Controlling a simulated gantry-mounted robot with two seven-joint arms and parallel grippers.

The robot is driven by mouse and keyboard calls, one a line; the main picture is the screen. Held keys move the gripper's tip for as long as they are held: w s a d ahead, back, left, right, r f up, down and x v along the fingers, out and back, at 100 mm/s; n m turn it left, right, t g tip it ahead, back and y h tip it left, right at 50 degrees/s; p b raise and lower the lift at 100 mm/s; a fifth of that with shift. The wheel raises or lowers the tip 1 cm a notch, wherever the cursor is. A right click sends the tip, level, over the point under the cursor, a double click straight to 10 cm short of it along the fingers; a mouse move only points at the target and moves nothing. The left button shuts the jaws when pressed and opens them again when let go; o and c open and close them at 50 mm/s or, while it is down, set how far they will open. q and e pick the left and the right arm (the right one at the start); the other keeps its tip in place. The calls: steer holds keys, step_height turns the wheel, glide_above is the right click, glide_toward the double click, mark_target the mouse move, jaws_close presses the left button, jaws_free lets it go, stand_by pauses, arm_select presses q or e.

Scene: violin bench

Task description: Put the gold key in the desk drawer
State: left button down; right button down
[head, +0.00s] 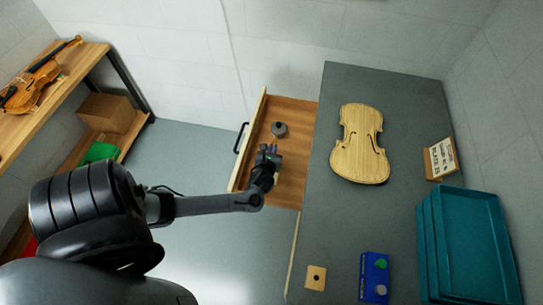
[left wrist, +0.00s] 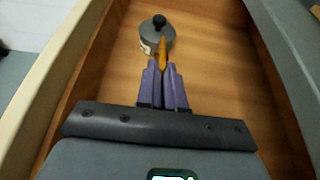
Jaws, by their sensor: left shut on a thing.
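The desk drawer (head: 294,187) is pulled open, with its wooden floor bare over most of its area. My left gripper (head: 271,148) is over the drawer. In the left wrist view my left gripper (left wrist: 163,72) is shut on the gold key (left wrist: 162,53), which sticks out beyond the fingertips. The drawer walls and floor (left wrist: 225,90) surround the fingers in that view. I cannot tell whether the key touches the drawer floor. My right gripper is not in view.
A grey round container with a black knob (left wrist: 158,32) is in the drawer, just past the key; it also shows in the head view (head: 279,129). The desk (head: 400,110) holds a violin plate (head: 360,143), teal trays (head: 465,245), a blue box (head: 374,277) and a small wooden block (head: 315,277).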

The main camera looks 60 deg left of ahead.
arm_select(q)
steer(key=shift+a+f, duration=0.3)
steer(key=shift+a, duration=0.2)
steer(key=shift+f, duration=0.2)
steer(key=shift+f+b, duration=0.95)
steer(key=shift+f, duration=0.9)
steer(key=shift+f, duration=0.1)
steer(key=shift+f, duration=0.45)
steer(key=c, duration=1.3)
jaws_free()
steer(key=shift+o, duration=0.2)
